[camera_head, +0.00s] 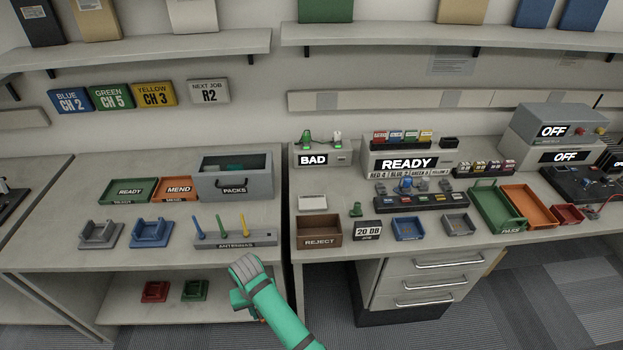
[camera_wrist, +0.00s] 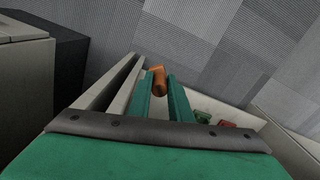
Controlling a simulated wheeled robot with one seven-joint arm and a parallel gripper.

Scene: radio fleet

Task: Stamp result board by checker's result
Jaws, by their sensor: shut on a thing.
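The checker (camera_head: 323,157) stands on the right bench with BAD on its display; a green-lit piece and a white piece stand on top. My gripper (camera_wrist: 162,88) is shut on a small orange-brown object (camera_wrist: 158,77), seen between its two green fingers in the wrist view. In the head view my gripper (camera_head: 238,301) is low in front of the left bench, near the gap between benches; what it holds is mostly hidden there. A blank pale plate (camera_head: 312,202) lies below the checker. I cannot tell whether it is the result board. A small green knobbed piece (camera_head: 355,209) stands right of it.
A brown REJECT box (camera_head: 320,229) and a 20 DB sign (camera_head: 368,230) stand at the right bench's front edge. An antenna rack (camera_head: 235,238) is on the left bench. Red (camera_head: 155,291) and green (camera_head: 195,290) holders sit on the shelf below. Drawers (camera_head: 428,283) are at right.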

